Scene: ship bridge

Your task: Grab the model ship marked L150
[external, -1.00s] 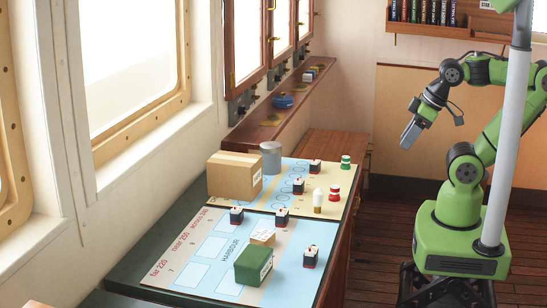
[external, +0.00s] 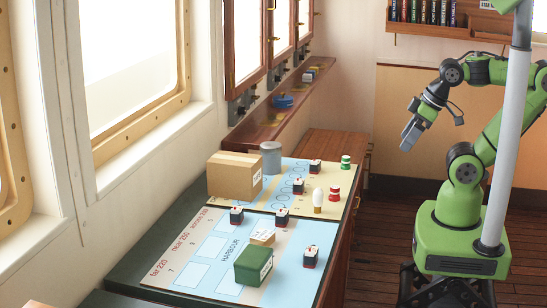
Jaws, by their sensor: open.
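Several small model ships with dark hulls, red bottoms and white tops stand on the chart on the counter. One is at the front right (external: 310,257), one at the left edge of the harbour area (external: 236,215), one near the chart's middle (external: 282,216). Two more stand on the yellow part, one nearer (external: 298,186) and one farther (external: 315,167). Their markings are too small to read, so I cannot tell which is L150. My gripper (external: 407,141) is open and empty, in the air right of the counter, well apart from the ships.
A cardboard box (external: 233,176), a grey cylinder (external: 271,158), a green container (external: 253,265) and a small tan box (external: 262,237) stand among the ships. A white-topped piece (external: 318,200), a red-and-white piece (external: 334,193) and a green one (external: 346,162) stand at the right edge.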

